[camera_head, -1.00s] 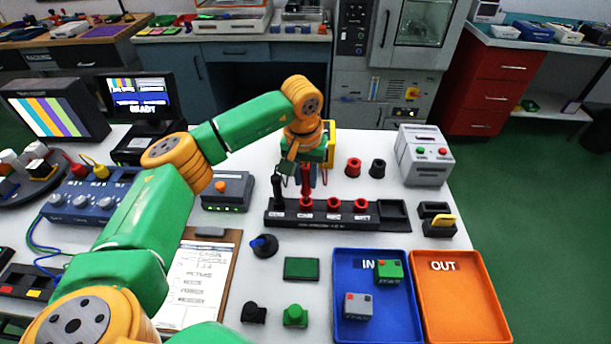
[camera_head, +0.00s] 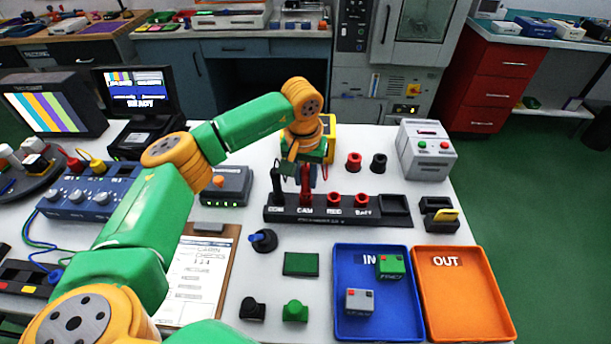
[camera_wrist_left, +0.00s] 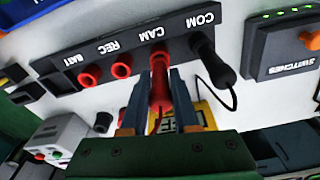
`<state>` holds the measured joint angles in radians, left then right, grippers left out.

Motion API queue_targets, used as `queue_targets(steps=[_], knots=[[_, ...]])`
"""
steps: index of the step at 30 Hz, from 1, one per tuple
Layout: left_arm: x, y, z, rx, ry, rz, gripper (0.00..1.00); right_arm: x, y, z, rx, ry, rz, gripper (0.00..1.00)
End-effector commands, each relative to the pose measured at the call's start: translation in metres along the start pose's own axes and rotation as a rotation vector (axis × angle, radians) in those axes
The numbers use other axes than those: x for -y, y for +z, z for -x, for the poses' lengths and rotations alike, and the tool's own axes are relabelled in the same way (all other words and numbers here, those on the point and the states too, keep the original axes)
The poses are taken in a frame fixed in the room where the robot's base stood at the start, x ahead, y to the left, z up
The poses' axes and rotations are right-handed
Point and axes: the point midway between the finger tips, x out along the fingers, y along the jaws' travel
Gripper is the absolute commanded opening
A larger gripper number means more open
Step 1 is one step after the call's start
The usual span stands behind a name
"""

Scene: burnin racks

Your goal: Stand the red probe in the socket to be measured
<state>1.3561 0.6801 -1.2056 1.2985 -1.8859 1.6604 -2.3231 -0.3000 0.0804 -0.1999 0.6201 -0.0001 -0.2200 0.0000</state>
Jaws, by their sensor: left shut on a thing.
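The red probe (camera_head: 305,182) stands upright at the CAM socket of the black socket strip (camera_head: 290,217). My left gripper (camera_head: 305,166) is shut on it from above. In the left wrist view the probe (camera_wrist_left: 159,85) lies between the two fingers of the gripper (camera_wrist_left: 159,118), and its lower end meets the CAM socket. The probe hides the socket's opening, so I cannot tell how deep it sits. The black probe (camera_head: 277,183) stands in the COM socket, with its cable showing in the wrist view. The red REC (camera_head: 333,199) and BATT (camera_head: 363,200) sockets are empty. My right gripper is not in view.
A grey box (camera_head: 425,150) stands right. The blue IN tray (camera_head: 345,325) and orange OUT tray (camera_head: 460,300) are in front. A switch box (camera_head: 226,185) stands left of the strip.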

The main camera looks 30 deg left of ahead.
Motion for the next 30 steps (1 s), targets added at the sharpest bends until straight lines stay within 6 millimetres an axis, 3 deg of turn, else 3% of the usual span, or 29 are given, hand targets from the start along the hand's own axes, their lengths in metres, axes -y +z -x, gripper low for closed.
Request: queue_targets(steps=[17,18,21,30], knots=[[0.0,0.002,-0.012,0.0,0.0,0.0,0.0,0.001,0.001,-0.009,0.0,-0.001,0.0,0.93],[0.0,0.002,-0.011,0.0,0.0,0.0,0.37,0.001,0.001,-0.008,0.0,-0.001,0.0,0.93],[0.0,0.001,-0.011,0.0,0.0,0.0,0.64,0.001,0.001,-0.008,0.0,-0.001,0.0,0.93],[0.0,0.001,-0.01,-0.001,0.0,0.0,0.64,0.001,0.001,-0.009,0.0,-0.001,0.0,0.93]])
